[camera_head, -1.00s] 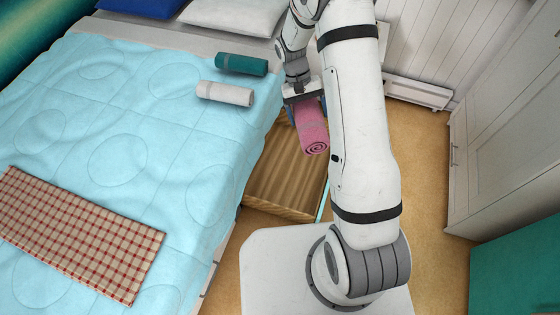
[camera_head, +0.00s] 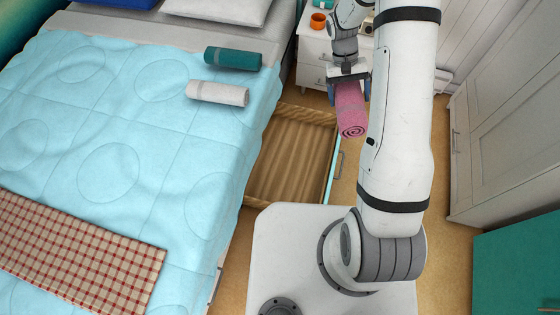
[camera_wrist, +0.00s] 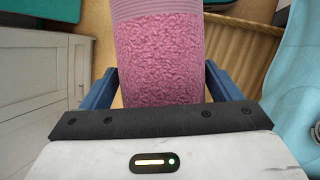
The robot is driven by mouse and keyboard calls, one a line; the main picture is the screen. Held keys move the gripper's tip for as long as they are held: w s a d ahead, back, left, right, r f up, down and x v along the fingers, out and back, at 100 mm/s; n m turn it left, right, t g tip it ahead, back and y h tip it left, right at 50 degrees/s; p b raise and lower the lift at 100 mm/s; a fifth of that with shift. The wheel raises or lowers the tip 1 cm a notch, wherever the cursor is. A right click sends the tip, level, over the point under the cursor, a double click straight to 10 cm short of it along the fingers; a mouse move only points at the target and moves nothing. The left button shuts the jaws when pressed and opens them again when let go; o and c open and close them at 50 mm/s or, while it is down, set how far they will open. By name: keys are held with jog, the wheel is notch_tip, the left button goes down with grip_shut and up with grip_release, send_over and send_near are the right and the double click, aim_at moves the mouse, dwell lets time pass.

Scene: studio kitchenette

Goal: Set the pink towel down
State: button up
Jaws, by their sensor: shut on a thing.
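The pink towel (camera_head: 351,112) is rolled up, with its spiral end facing the camera. My gripper (camera_head: 349,90) is shut on it and holds it in the air, right of the open drawer. In the wrist view the towel (camera_wrist: 160,60) fills the space between the blue fingers of my gripper (camera_wrist: 160,88). The far end of the towel runs out of the wrist view at the top.
An open, empty wooden drawer (camera_head: 292,160) juts out from under the bed. A green rolled towel (camera_head: 232,59) and a white rolled towel (camera_head: 218,93) lie on the blue bedspread (camera_head: 110,170). A white nightstand (camera_head: 313,62) holds an orange cup (camera_head: 318,20). A white wardrobe (camera_head: 500,130) stands right.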

jog(key=w+a+f+m+y+b, duration=0.1)
jog(key=a+f+m+b, duration=0.15)
jog(key=f+b, duration=0.6)
jog(key=w+a+f+m+y+b, duration=0.2)
jog(key=f+m+b, duration=0.3)
jog(key=f, duration=0.7)
jog(key=w+a+f+m+y+b, duration=0.1)
jog(key=a+f+m+b, duration=0.2)
jog(key=f+b, duration=0.65)
jog(key=m+t+y+b, duration=0.35)
jog(key=m+b, duration=0.75)
jog(key=b, duration=0.9)
send_over(291, 165)
jog(key=d, duration=0.3)
notch_tip(291, 165, down, 28)
jog(key=f, duration=0.1)
jog(key=shift+g+y, duration=0.25)
jog(key=shift+g, duration=0.1)
jog(key=f+b, duration=0.1)
jog(key=f, duration=0.2)
jog(key=f+b, duration=0.2)
jog(key=f, duration=0.1)
jog(key=w+f+b, duration=0.1)
jog(key=f+b, duration=0.1)
jog(key=f, duration=0.2)
jog(key=shift+a, duration=0.2)
jog(key=shift+r, duration=0.2)
jog(key=shift+s, duration=0.1)
jog(key=o, duration=1.1)
jog(key=shift+f, duration=0.15)
